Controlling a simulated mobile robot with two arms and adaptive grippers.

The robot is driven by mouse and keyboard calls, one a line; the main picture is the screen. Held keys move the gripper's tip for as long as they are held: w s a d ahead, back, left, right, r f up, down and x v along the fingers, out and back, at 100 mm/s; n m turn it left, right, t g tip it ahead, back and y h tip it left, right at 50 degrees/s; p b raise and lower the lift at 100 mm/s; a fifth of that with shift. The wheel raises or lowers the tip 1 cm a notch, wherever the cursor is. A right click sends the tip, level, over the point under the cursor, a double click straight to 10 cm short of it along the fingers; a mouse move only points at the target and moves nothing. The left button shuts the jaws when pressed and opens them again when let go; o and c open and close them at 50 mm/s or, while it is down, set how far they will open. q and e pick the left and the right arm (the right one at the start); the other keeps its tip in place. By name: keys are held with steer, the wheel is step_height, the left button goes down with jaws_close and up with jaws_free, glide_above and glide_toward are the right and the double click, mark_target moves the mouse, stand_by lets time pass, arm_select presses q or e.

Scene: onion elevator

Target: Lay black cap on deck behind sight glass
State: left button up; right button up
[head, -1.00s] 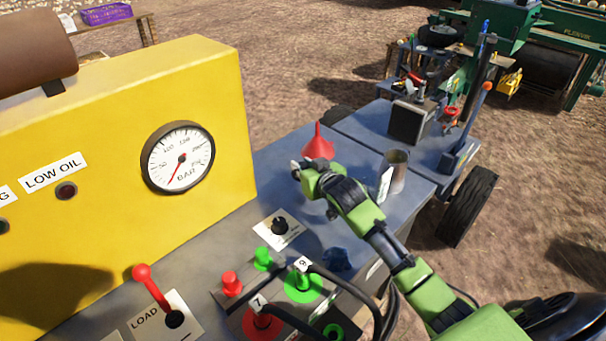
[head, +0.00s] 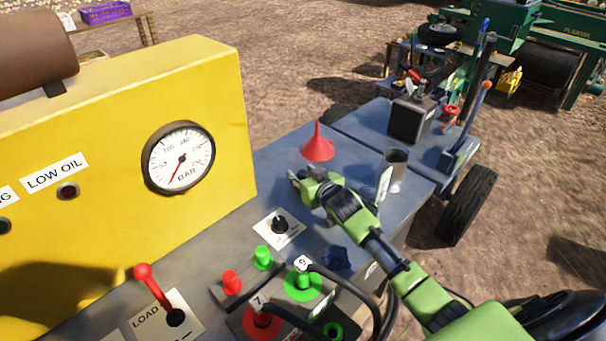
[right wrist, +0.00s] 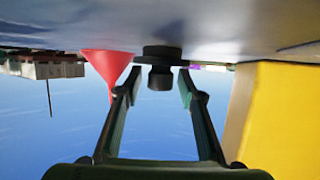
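The black cap (right wrist: 160,66) shows in the right wrist view, whose picture is upside down. It has a wide flange against the blue-grey deck (right wrist: 215,40) and a narrower knob. My right gripper (right wrist: 158,84) is open, its fingertips on either side of the knob with gaps between. In the head view my right gripper (head: 296,181) is low over the deck, and I cannot make out the cap there. A grey cylinder (head: 395,168) stands on the deck to the right; I cannot tell whether it is the sight glass. My left gripper is not in view.
A red funnel (head: 318,146) stands on the deck just behind the right gripper. The yellow gauge panel (head: 215,110) rises at left. Hose couplings (head: 303,280), a black knob (head: 280,225) and a red lever (head: 150,287) are nearer. A black can (head: 408,120) stands farther back.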

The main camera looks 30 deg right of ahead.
steer(key=shift+r, duration=0.1)
steer(key=shift+s, duration=0.25)
steer(key=v, duration=1.1)
steer(key=shift+s+r, duration=0.15)
steer(key=shift+s, duration=0.1)
